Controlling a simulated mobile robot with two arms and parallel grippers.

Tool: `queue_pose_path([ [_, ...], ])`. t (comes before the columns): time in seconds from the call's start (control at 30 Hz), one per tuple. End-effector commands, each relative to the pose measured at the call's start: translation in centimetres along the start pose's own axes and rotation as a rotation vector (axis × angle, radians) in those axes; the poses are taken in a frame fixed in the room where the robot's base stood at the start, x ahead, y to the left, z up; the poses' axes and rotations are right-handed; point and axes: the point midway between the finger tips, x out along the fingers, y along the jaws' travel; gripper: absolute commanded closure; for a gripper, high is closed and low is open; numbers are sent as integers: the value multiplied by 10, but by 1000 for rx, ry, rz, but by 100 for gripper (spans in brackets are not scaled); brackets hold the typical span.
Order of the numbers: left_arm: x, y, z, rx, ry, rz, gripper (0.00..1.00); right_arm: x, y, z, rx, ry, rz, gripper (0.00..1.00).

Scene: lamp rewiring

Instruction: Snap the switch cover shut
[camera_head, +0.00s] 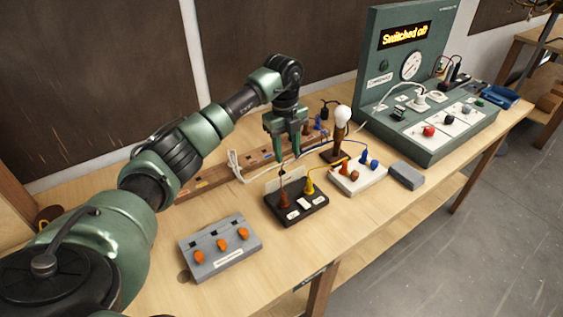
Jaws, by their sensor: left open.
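A black switch box (300,211) with white labels sits on the bench, with a brown plug and a yellow plug on its top. A pale, see-through panel, which looks like its cover (272,184), stands raised along the back edge. My left gripper (288,152) is open and points down just above and behind the box, near the raised panel. I cannot tell whether a finger touches the panel. My right gripper is not in view.
A grey box with orange knobs (220,249) lies in front left. A white block with plugs (357,178), a bulb on a stand (341,116) and a small grey block (406,175) stand to the right. A green test panel (375,52) reads "Switched off". A wooden strip (205,176) lies behind.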

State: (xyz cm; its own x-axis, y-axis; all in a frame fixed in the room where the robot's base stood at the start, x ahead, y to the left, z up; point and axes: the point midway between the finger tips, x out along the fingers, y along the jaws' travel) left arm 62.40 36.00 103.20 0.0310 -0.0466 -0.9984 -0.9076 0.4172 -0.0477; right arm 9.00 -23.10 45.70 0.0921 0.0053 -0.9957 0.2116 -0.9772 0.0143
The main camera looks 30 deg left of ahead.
Motion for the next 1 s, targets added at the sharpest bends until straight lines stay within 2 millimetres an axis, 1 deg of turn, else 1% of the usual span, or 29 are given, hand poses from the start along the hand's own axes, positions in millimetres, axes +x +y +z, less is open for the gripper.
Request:
queue_pose_path([
  [0.03,-5,6,7,-24,-16,27,59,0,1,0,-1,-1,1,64],
  [0.07,-6,9,10,-34,-23,39,59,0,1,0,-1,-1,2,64],
  [0.17,-2,14,13,-46,-29,55,59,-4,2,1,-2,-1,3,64],
  [0.27,12,14,12,-43,-27,56,59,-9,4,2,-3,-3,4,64],
  [0.5,51,16,13,-42,-25,54,59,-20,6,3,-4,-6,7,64],
  [0.63,64,16,13,-41,-25,51,59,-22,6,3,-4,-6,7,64],
  [0.77,70,16,13,-40,-26,51,59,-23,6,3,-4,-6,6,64],
  [0.97,71,16,13,-39,-26,49,59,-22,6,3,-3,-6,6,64],
  [1.0,71,16,13,-39,-26,49,65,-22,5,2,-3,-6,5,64],
])
